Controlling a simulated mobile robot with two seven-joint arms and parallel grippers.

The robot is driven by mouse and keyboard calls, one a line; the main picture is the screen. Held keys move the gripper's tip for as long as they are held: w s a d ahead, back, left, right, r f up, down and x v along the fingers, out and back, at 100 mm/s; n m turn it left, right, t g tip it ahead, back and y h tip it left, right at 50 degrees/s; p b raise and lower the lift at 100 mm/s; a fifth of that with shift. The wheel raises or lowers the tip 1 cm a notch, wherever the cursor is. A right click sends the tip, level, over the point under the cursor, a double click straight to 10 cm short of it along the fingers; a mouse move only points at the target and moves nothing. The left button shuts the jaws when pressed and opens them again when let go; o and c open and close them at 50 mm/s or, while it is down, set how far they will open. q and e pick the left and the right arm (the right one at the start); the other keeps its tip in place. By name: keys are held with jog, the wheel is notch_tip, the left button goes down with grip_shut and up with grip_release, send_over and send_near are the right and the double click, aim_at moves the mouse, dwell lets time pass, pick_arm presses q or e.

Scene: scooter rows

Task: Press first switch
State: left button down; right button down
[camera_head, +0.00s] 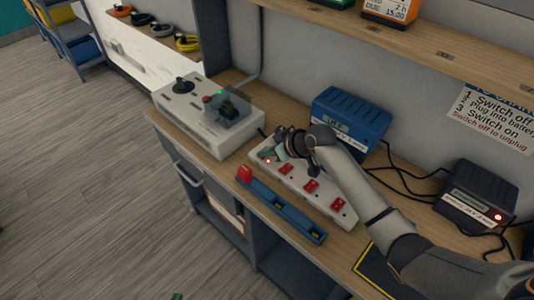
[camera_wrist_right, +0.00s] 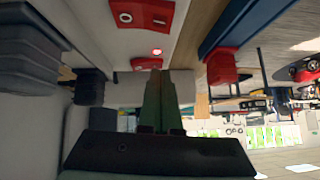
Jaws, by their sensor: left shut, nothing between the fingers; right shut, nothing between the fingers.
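A white power strip (camera_head: 323,200) with a row of red rocker switches lies on the wooden bench. My right gripper (camera_head: 268,153) is shut and empty, over the strip's left end. In the right wrist view its green fingers (camera_wrist_right: 167,75) point at the end red switch (camera_wrist_right: 146,63), which they partly cover. I cannot tell whether they touch it. That switch is hidden in the head view. The neighbouring switch (camera_head: 286,168) shows O and I marks in the wrist view (camera_wrist_right: 140,15). A red light (camera_head: 267,160) glows between them. Only a small green tip, apparently my left gripper (camera_head: 177,296), shows at the bottom edge.
A blue rail (camera_head: 285,212) with a red block (camera_head: 244,173) lies along the strip's front. A white control box (camera_head: 200,120) stands to the left. A blue charger (camera_head: 350,118) stands behind the strip, and a dark charger (camera_head: 476,193) with cables is at right. A shelf (camera_head: 400,45) runs above.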

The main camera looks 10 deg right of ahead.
jog(key=shift+w+f, duration=0.15)
jog(key=shift+w, duration=0.05)
jog(key=shift+w+d, duration=0.1)
jog(key=shift+w+d+r, duration=0.25)
jog(key=shift+w+d, duration=0.1)
jog(key=shift+d, duration=0.25)
pick_arm(q)
jog(key=shift+w+r, duration=0.2)
jog(key=shift+w, duration=0.2)
